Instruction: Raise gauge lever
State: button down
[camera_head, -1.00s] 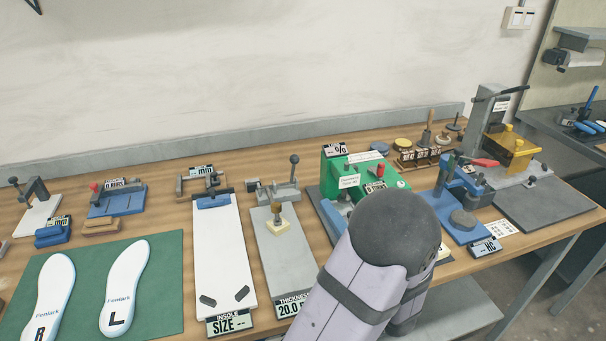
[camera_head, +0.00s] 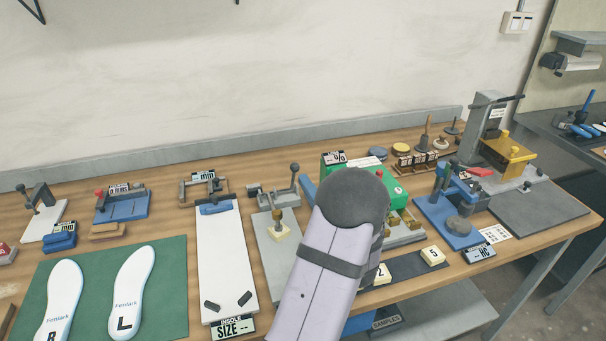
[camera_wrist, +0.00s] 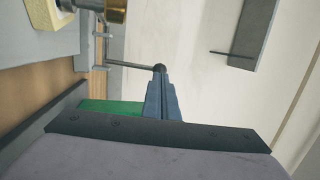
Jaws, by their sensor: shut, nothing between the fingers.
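The thickness gauge is a grey plate (camera_head: 272,252) with a grey bracket at its back. Its lever (camera_head: 294,180) is a thin dark rod with a round knob, standing close to upright. A brass plunger (camera_head: 277,215) meets a cream block (camera_head: 281,232) on the plate. In the wrist view, turned sideways, the lever rod (camera_wrist: 130,65) ends in the dark knob. My gripper (camera_wrist: 160,80) is shut and empty, its blue fingertips right at the knob. I cannot tell whether they touch. In the head view my arm hides most of the gripper and the gauge's front display.
A white insole size board (camera_head: 228,258) stands left of the gauge. A green machine (camera_head: 398,188) is close on the right, partly behind my arm. Numbered sample blocks (camera_head: 433,255) lie at the front right. The wall above the bench is clear.

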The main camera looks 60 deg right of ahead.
aim_at(298, 165)
jog(key=shift+p+x, duration=0.35)
jog(key=shift+x, duration=0.85)
jog(key=shift+w+d+r, duration=0.1)
jog(key=shift+w+d+r+b, duration=0.45)
jog(key=shift+b, duration=0.55)
jog(key=shift+w+d+r+g+y, duration=0.3)
jog(key=shift+w+d+r, duration=0.6)
jog(key=shift+r, duration=0.15)
jog(key=w+d+m+g+y+p, duration=0.1)
jog(key=w+d+g+y+p, duration=0.3)
jog(key=p, duration=0.5)
jog(key=shift+w+d+g, duration=0.65)
jog(key=shift+d+g, duration=0.05)
jog(key=shift+s+r, duration=0.1)
jog(key=shift+r, duration=0.1)
